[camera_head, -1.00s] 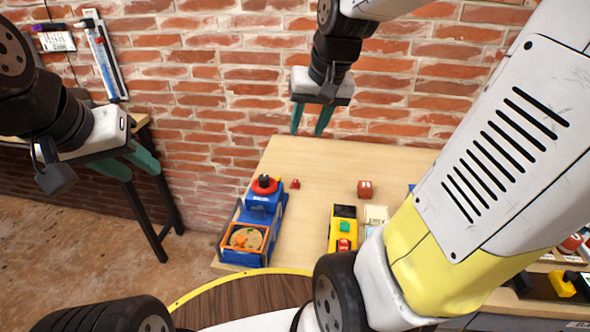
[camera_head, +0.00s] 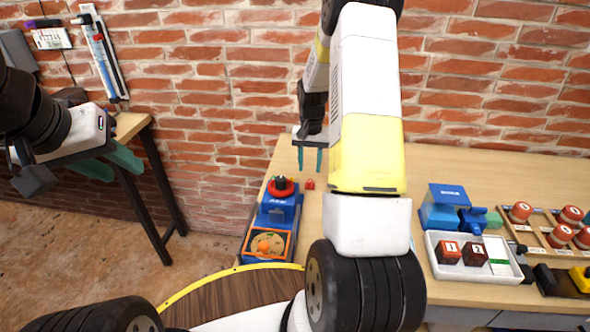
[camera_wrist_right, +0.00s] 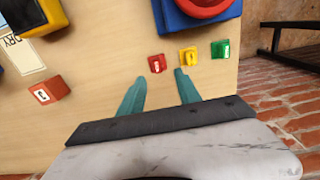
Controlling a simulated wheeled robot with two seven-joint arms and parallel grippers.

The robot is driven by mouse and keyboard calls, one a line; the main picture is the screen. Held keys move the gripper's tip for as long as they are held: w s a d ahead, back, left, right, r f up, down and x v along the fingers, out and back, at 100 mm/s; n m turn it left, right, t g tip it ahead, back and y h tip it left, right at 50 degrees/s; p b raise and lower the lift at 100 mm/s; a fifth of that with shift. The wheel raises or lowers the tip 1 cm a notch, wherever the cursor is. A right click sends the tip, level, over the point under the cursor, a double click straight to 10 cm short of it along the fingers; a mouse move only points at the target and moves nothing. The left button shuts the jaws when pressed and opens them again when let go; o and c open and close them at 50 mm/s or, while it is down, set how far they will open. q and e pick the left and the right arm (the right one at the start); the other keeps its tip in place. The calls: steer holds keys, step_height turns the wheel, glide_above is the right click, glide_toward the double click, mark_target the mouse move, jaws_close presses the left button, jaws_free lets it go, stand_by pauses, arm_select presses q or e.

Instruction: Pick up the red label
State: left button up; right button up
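The red label (camera_wrist_right: 157,63) is a small red block with a white mark, lying on the wooden table. It also shows in the head view (camera_head: 310,184), just below my right gripper (camera_head: 310,169). In the right wrist view my right gripper (camera_wrist_right: 159,74) is open, with its two teal fingers apart and nothing between them. The red label appears just beyond and between the fingertips, not visibly touched. My left gripper (camera_head: 126,174) is open and empty at the left, away from the main table.
Yellow (camera_wrist_right: 188,54) and green labels (camera_wrist_right: 220,48) lie beside the red one. A blue device with a red knob (camera_head: 281,186) stands close by. A larger red block (camera_wrist_right: 49,90) sits left in the wrist view. A white tray (camera_head: 436,262) is further right. The brick wall is behind.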

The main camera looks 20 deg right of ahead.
mark_target(310, 181)
steer(key=f, duration=0.5)
steer(key=shift+s+f, duration=0.15)
steer(key=shift+s, duration=0.2)
steer(key=shift+c, duration=0.2)
jaws_close()
